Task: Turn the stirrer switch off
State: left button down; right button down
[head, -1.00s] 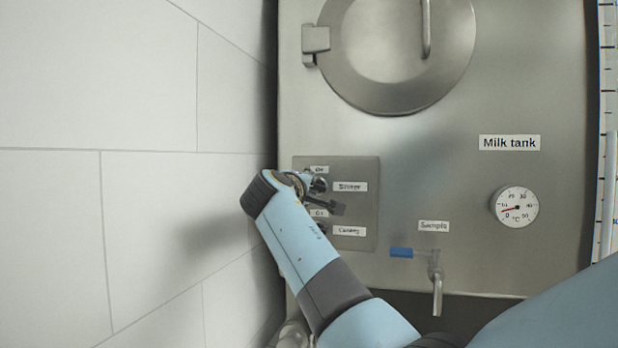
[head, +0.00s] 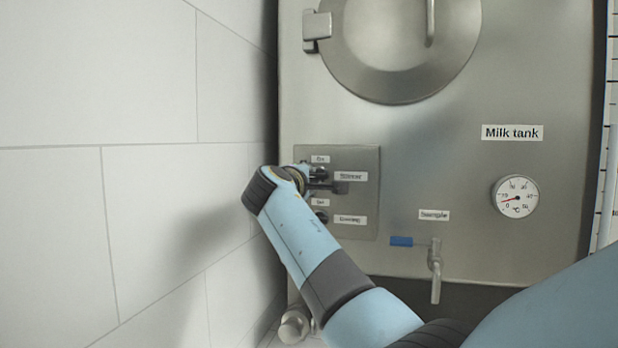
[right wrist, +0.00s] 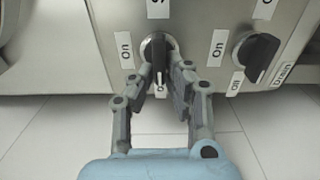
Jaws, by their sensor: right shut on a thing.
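The stirrer switch (right wrist: 158,48) is a black rotary knob on the steel panel below its label, which is cut off in the right wrist view. Its pointer end faces down in that view, toward a small label mostly hidden by the fingers; an "On" label (right wrist: 125,50) sits at its left. My right gripper (right wrist: 164,72) has its fingers on either side of the knob and is shut on it. In the head view the same gripper (head: 322,184) is at the Stirrer label, its wrist covering part of the switch. My left gripper is not in view.
A second black knob (right wrist: 256,55) with its own On and Off labels sits close beside the right finger. In the head view, a blue-handled sample tap (head: 402,241), a thermometer dial (head: 516,197) and the tank lid (head: 405,45) are on the tank. A tiled wall (head: 150,200) is close at left.

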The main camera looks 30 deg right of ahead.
jog(key=c, duration=1.4)
grip_release()
jog(key=shift+o, duration=0.2)
jog(key=v, duration=0.7)
jog(key=shift+a, duration=0.2)
jog(key=shift+s+f, duration=0.15)
